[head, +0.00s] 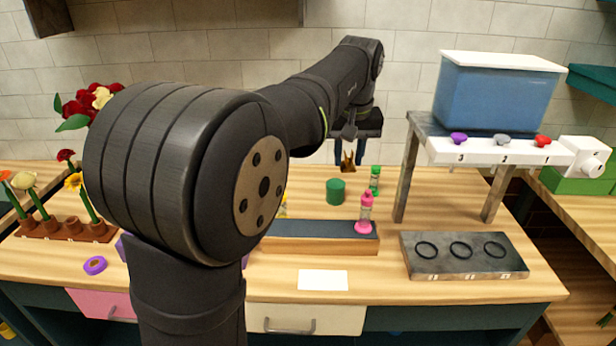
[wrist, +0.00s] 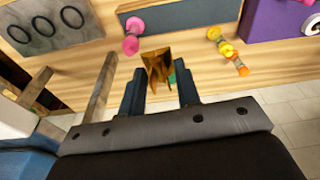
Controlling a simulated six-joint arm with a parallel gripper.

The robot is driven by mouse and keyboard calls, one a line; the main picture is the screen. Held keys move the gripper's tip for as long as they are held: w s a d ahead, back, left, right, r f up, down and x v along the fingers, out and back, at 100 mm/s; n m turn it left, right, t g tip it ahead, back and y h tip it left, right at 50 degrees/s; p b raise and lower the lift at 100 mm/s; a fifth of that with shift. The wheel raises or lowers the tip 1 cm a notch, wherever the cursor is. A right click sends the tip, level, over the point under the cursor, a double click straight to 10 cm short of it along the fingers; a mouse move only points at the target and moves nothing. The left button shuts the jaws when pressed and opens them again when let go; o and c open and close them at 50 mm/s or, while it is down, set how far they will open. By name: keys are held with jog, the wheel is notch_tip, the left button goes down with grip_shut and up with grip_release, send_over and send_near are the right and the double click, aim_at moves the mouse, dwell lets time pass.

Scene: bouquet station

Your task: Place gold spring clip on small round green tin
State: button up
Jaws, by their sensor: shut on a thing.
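The gold spring clip (head: 348,163) is held between the fingers of my gripper (head: 348,155), above the table at the back. In the wrist view the clip (wrist: 157,66) sits between the two dark fingers of my gripper (wrist: 160,88). The small round green tin (head: 335,191) stands on the wooden table, below and slightly left of the clip in the head view. The clip is apart from the tin. In the wrist view a bit of green shows behind the clip, mostly hidden; I cannot tell if it is the tin.
A green bottle (head: 375,180) stands right of the tin. A stand with a blue tank (head: 495,95) is at the right, behind a ringed grey plate (head: 415,262). A white card (head: 323,280) lies in front.

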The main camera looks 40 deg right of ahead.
jog(key=w+d+f+m, duration=0.1)
jog(key=w+d+f, duration=0.1)
jog(key=d, duration=0.6)
jog(key=w+d+f, duration=0.1)
jog(key=w+d, duration=0.2)
jog(key=d, duration=0.4)
send_over(336, 182)
jog(key=f, duration=1.2)
jog(key=shift+s+a+f, duration=0.3)
jog(key=shift+f, duration=2)
jog(key=shift+f, duration=0.2)
jog(key=o, duration=1)
jog(key=shift+c, duration=0.2)
